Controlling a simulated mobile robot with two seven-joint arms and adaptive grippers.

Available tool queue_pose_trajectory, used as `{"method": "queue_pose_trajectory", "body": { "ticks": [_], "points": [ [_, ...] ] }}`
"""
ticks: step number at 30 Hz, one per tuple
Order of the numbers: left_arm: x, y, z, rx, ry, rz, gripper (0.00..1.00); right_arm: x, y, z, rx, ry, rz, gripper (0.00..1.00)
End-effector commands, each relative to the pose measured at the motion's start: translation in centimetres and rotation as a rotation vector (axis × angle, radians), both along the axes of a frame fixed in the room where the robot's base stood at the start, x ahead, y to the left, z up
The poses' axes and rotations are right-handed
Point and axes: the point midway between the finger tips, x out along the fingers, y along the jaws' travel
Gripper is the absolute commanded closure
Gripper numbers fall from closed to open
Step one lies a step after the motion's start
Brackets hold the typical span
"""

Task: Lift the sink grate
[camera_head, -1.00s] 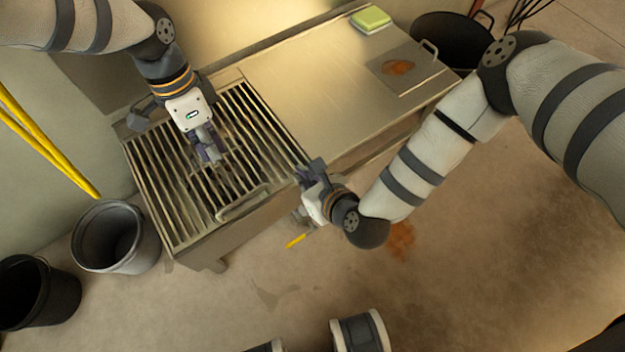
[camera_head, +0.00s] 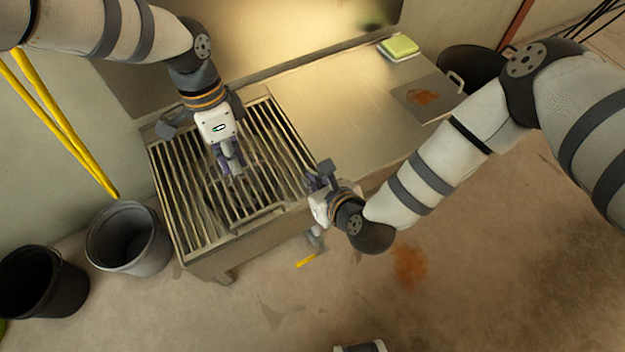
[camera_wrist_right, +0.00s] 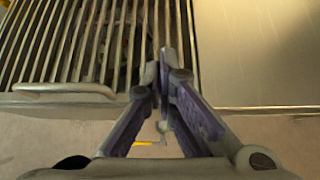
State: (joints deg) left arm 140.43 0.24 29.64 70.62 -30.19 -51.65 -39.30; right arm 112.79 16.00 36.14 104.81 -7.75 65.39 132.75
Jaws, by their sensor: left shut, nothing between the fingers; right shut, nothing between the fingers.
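The sink grate (camera_head: 190,205) is a panel of parallel metal bars over the left part of the metal counter. A bar handle (camera_head: 258,220) runs along its front edge; the handle also shows at the left in the right wrist view (camera_wrist_right: 63,89). My left gripper (camera_head: 233,170) is shut and empty, pointing down over the middle of the grate. My right gripper (camera_head: 322,172) is shut and empty near the grate's front right corner. In the right wrist view its fingertips (camera_wrist_right: 162,58) overlap the grate's right edge, right of the handle. I cannot tell whether either gripper touches the bars.
Bare counter (camera_head: 345,110) lies right of the grate, with a green-yellow sponge (camera_head: 398,46) and a plate with a handle (camera_head: 428,97) holding a rusty patch. A grey bucket (camera_head: 130,238) and a black bucket (camera_head: 40,283) stand on the floor at left. Yellow bars lean there.

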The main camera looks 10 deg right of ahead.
Motion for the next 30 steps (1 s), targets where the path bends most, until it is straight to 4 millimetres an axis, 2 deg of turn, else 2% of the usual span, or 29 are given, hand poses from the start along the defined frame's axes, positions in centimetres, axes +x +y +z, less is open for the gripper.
{"method": "queue_pose_trajectory", "body": {
  "ticks": [28, 30],
  "points": [
    [0.00, 0.00, 0.00, 0.000, 0.000, 0.000, 1.00, 0.00, -0.01, -0.01, 0.000, 0.000, 0.000, 1.00],
    [0.00, 0.00, 0.00, 0.000, 0.000, 0.000, 0.86, 0.00, -0.01, -0.01, 0.000, 0.000, 0.000, 1.00]
  ]
}}
